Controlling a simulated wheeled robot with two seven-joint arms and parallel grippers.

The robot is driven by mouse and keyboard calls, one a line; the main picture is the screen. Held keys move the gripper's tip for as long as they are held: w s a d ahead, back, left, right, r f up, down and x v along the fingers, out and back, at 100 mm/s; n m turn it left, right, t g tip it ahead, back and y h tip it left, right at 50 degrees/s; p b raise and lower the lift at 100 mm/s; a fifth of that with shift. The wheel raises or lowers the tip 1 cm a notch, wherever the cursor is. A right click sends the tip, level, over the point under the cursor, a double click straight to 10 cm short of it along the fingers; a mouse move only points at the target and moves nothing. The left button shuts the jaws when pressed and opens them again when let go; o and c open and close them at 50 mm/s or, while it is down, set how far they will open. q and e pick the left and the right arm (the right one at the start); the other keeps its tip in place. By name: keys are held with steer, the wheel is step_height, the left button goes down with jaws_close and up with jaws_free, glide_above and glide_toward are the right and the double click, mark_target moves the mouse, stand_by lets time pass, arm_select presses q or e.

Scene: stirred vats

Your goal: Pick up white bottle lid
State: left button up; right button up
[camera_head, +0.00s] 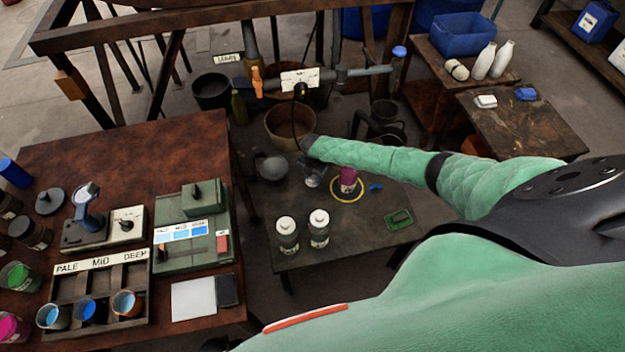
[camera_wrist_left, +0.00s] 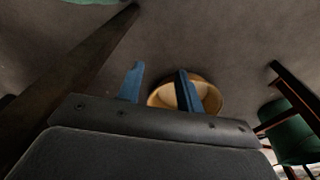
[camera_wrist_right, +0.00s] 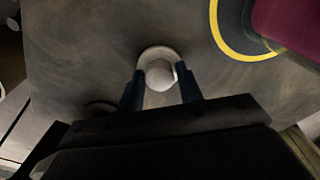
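A small white lid-like piece (camera_wrist_right: 160,74) with a rounded top and paler rim shows in the right wrist view on the dark table. My right gripper (camera_wrist_right: 160,88) is open above it, with one blue finger on each side; I cannot tell whether they touch it. Two bottles with white lids (camera_head: 287,224) (camera_head: 319,216) stand nearer me. My left gripper (camera_wrist_left: 158,84) is open and empty; the head view does not show it.
The magenta cup stands in a yellow ring (camera_head: 332,190), close to my right gripper. A grey round vessel (camera_head: 271,168) is to the left and a green tray (camera_head: 399,219) to the right. The brown table (camera_head: 130,150) is crowded in front. A tan basin (camera_wrist_left: 208,94) lies beyond my left gripper.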

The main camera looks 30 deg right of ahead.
steer(key=c, duration=0.5)
steer(key=shift+r, duration=0.15)
